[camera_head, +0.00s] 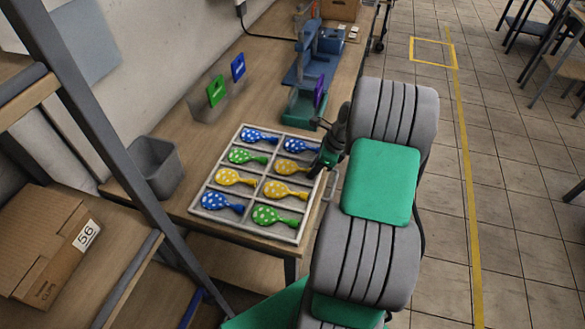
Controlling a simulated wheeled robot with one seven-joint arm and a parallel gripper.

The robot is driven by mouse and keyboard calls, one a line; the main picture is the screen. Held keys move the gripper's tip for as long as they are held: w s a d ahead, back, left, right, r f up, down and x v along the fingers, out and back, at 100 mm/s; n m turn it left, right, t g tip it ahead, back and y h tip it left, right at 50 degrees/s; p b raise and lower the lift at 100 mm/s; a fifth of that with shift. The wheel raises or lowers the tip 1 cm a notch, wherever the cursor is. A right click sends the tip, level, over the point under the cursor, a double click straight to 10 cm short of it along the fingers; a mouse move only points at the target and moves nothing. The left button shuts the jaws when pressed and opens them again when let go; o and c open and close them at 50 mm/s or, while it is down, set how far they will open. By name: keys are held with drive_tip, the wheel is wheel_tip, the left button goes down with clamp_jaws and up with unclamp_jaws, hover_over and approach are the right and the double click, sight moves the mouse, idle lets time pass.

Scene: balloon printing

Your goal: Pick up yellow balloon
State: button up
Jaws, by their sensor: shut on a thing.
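A yellow balloon with pale dots (290,168) lies in the right column of the divided tray (247,226), second compartment from the back. My gripper (318,166) is at the tray's right edge, at the neck end of this balloon, and is shut on it. The fingertips are small and partly hidden by my arm. Another yellow balloon (285,190) lies in the compartment in front of it, and a third yellow balloon (234,177) lies in the left column.
Blue balloons (222,202) and green balloons (274,216) fill the other compartments. A blue-green machine (302,105) stands behind the tray. A grey bin (156,165) stands to the left. Green and blue cards (216,91) stand at the wall. A shelf with a cardboard box (45,240) is at left.

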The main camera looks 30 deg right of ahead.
clamp_jaws()
